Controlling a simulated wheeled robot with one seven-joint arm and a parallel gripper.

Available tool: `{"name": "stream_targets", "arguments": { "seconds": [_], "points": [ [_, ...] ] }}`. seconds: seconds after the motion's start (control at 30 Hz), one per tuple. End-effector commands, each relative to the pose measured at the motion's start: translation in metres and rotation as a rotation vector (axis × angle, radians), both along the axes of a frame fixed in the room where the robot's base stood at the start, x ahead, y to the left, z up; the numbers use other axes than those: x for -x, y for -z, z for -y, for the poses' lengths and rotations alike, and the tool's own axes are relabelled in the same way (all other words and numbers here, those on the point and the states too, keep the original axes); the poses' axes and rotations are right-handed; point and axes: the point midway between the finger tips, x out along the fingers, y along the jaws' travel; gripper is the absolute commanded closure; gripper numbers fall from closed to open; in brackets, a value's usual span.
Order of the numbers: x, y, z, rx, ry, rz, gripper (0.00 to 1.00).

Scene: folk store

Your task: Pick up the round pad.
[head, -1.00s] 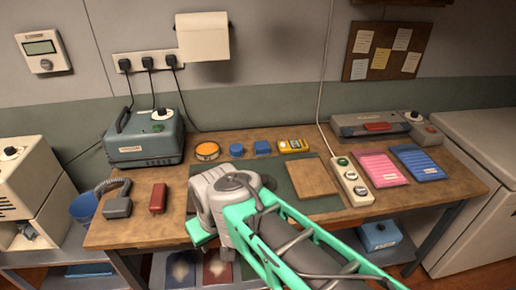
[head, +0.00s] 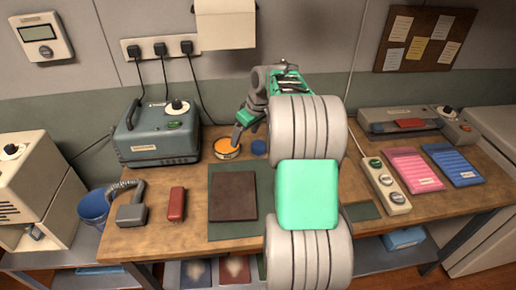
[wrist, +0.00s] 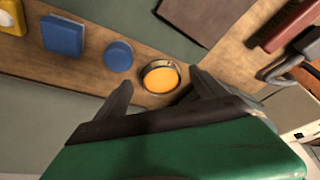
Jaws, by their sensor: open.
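The round pad (head: 227,148), an orange disc in a metal rim, lies on the wooden table near its back edge. It also shows in the wrist view (wrist: 160,76), framed between my two fingers. My gripper (head: 240,137) is open and empty, its fingers pointing down at the pad from just behind it in the head view. In the wrist view my gripper (wrist: 161,79) has one finger on each side of the pad. I cannot tell how high the tips are above the table.
A smaller blue disc (wrist: 118,55) lies beside the pad, then a blue square block (wrist: 62,36) and a yellow item (wrist: 12,17). A blue-grey machine (head: 157,135) stands left of the pad. A dark brown board (head: 233,193) lies in front.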

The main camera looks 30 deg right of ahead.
Motion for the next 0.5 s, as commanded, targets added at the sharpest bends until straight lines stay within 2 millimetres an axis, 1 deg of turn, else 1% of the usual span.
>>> {"name": "stream_targets", "arguments": {
  "seconds": [0.03,0.1,0.2,0.3,0.5],
  "points": [
    [-0.006,0.017,0.032,-0.003,-0.01,0.007,0.19],
    [-0.01,0.032,0.062,0.0,-0.035,0.022,0.19],
    [-0.013,0.044,0.086,0.004,-0.058,0.036,0.19],
    [-0.016,0.055,0.091,0.003,-0.066,0.04,0.19],
    [-0.024,0.077,0.086,0.003,-0.065,0.038,0.19]
  ]
}}
